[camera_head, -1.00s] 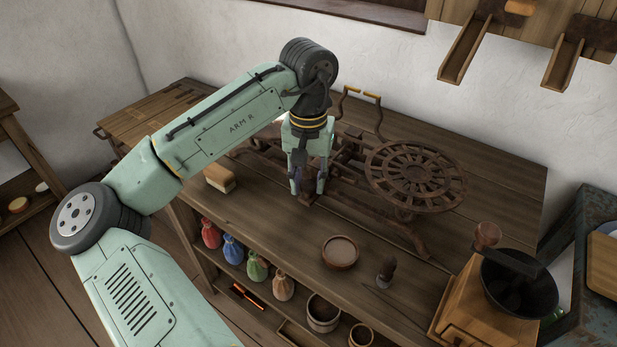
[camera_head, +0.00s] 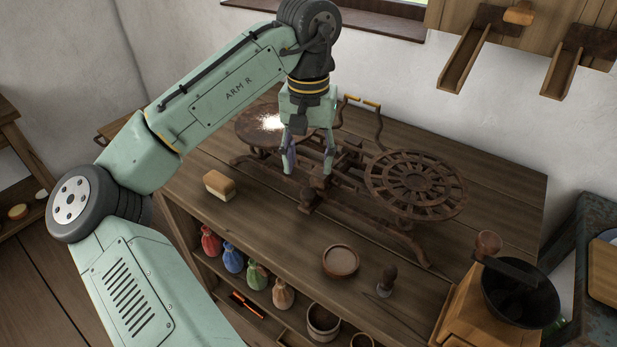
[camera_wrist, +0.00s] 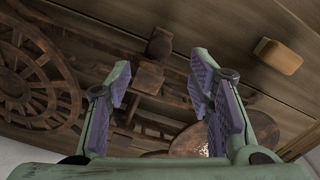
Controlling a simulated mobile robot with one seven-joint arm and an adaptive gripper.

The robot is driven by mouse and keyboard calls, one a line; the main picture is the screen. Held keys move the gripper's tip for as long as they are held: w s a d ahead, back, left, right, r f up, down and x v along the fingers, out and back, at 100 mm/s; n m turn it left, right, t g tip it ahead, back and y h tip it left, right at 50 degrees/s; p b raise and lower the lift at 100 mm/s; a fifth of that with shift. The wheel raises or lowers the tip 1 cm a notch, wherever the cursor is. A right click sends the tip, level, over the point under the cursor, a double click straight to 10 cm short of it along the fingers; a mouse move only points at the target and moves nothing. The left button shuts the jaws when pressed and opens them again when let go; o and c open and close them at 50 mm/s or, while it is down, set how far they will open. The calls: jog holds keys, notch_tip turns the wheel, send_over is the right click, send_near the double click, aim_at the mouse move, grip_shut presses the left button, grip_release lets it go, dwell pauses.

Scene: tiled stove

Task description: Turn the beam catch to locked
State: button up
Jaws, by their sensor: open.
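A rusty iron balance scale (camera_head: 385,220) stands on the wooden bench, with a spoked round plate at right and a solid round plate (camera_head: 262,122) at left. A dark knob-like part (camera_head: 308,198) sits at the front middle of its frame; it looks like the beam catch, but I cannot tell its setting. It also shows in the wrist view (camera_wrist: 160,42). My gripper (camera_head: 308,168) is open and empty above and behind this knob, over the scale's middle. In the wrist view my spread fingers (camera_wrist: 160,78) frame the rusty beam parts and the knob lies beyond them, apart.
A tan block (camera_head: 219,185) lies left of the scale. A shallow round bowl (camera_head: 341,261) and a dark-handled tool (camera_head: 387,280) lie in front. A coffee grinder (camera_head: 495,290) stands at front right. Bench space left of the bowl is clear.

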jog(key=shift+r, duration=2.2)
